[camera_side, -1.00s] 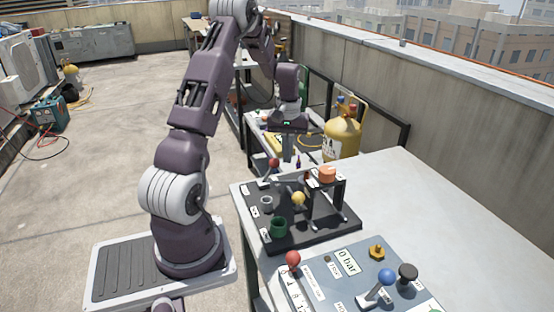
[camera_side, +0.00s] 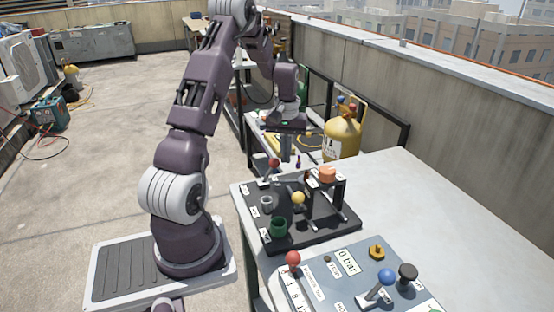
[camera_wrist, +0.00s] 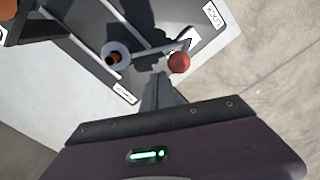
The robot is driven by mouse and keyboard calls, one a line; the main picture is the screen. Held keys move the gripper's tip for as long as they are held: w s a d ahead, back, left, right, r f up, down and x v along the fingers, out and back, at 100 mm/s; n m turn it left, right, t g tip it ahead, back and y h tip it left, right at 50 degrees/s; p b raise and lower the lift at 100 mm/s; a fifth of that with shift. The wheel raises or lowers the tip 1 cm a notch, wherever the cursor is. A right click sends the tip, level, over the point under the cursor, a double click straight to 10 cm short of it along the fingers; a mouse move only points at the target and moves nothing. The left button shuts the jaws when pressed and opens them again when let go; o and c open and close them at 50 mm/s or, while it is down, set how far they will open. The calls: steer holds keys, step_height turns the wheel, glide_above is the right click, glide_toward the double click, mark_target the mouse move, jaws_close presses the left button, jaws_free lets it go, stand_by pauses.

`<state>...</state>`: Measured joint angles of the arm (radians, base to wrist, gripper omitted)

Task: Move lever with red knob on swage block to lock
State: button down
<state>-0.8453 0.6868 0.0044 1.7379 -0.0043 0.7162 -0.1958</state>
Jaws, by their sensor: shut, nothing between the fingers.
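The swage block (camera_side: 318,234) is a black-based unit at the corner of the pale table. Its lever with a red knob (camera_side: 273,163) stands at the block's far left end. In the wrist view the red knob (camera_wrist: 179,62) sits just beyond my fingertips, slightly right, near a white label reading LOCK (camera_wrist: 213,15). My gripper (camera_side: 286,157) points down just right of the knob in the side view. Its fingers are shut and empty; they also show in the wrist view (camera_wrist: 158,88). Whether they touch the lever I cannot tell.
The block also carries a yellow knob (camera_side: 298,198), a green cup (camera_side: 279,227), a grey ring (camera_side: 266,204) and an orange-topped stand (camera_side: 327,174). A grey panel with red (camera_side: 292,258) and blue (camera_side: 387,276) knobs lies nearer. A yellow cylinder (camera_side: 341,138) stands behind. The table's right side is clear.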

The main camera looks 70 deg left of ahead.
steer(key=shift+s, duration=2.55)
steer(key=shift+w, duration=0.6)
steer(key=shift+r, duration=3.55)
